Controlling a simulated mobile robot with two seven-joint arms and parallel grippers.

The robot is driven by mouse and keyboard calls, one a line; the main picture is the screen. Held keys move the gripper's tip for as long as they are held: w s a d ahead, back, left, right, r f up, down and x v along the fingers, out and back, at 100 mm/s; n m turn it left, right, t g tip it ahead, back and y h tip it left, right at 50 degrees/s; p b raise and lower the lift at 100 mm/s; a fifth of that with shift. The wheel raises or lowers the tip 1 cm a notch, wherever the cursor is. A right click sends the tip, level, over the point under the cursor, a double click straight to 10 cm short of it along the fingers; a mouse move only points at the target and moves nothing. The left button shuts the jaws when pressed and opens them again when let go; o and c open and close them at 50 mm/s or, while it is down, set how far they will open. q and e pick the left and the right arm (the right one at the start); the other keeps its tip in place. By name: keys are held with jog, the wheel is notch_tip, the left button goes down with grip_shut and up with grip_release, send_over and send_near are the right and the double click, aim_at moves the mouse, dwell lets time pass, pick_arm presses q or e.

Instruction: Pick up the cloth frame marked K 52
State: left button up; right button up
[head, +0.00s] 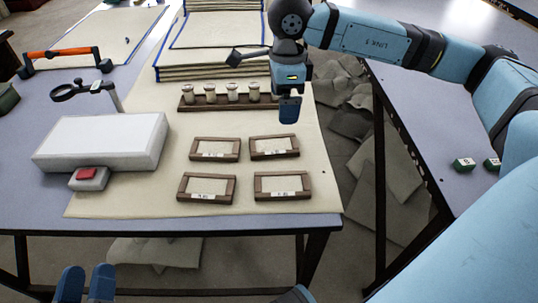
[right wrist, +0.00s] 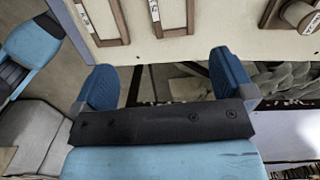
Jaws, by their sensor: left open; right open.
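Several brown-rimmed cloth frames with pale fabric lie flat in two rows on the cream mat: back left (head: 215,147), back right (head: 275,146), front left (head: 207,187) and front right (head: 283,184). Their white labels are too small to read, so I cannot tell which is K 52. My left gripper (head: 88,270) is open and empty in front of the table. My right gripper (head: 289,108) hangs beside the spool rack, behind the frames. In the right wrist view it (right wrist: 163,65) is open and empty, with two frames (right wrist: 101,38) (right wrist: 168,32) at the top.
A wooden rack (head: 187,105) of spools stands behind the frames. A white box (head: 100,140), a grey block with a red top (head: 88,178) and a magnifier (head: 65,92) are at left. The cream mat (head: 130,205) has bare room in front. Cloth lies on the floor (head: 375,190).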

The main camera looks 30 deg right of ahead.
jog(key=b, duration=0.3)
send_over(281, 143)
jog(key=shift+h, duration=0.3)
jog(key=f, duration=0.8)
jog(key=shift+s+d+f, duration=0.2)
jog(key=shift+s, duration=0.2)
jog(key=f+b, duration=0.1)
jog(key=f, duration=0.1)
jog(key=w+f+b, duration=0.1)
jog(key=f, duration=0.1)
jog(key=shift+a+f, duration=0.2)
jog(key=shift+f, duration=0.1)
jog(key=shift+s+f, duration=0.1)
jog(key=shift+f, duration=0.2)
pick_arm(q)
notch_tip(281, 143, down, 7)
jog(key=g, duration=0.3)
jog(key=shift+d+f+m, duration=0.2)
jog(key=shift+d+m, duration=0.1)
jog(key=shift+m, duration=0.1)
jog(key=shift+w, duration=0.1)
pick_arm(e)
jog(key=c, duration=0.9)
